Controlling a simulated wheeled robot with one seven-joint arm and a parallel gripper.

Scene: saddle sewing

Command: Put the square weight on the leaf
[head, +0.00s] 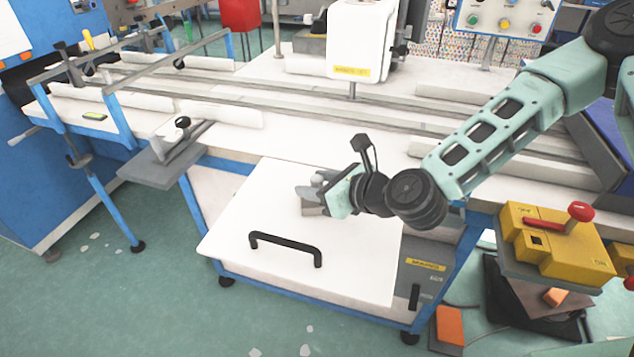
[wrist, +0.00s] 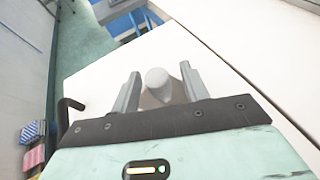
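The square weight (head: 313,210) is a small grey-brown block with a rounded pale knob on top. It is at the upper middle of the white leaf (head: 350,250), a flat panel with a black handle. In the head view I cannot tell whether it rests on the leaf or is just above it. My gripper (head: 312,193) is at the weight, partly hiding it. In the wrist view my gripper (wrist: 158,80) has its two fingers apart, one on each side of the weight's knob (wrist: 158,77). Whether the fingers press on the block is not clear.
The black handle (head: 285,247) stands up near the leaf's front edge. A white worktable (head: 330,135) with rails lies behind the leaf. A yellow control box (head: 555,240) with a red knob stands at right. The leaf's left and right parts are bare.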

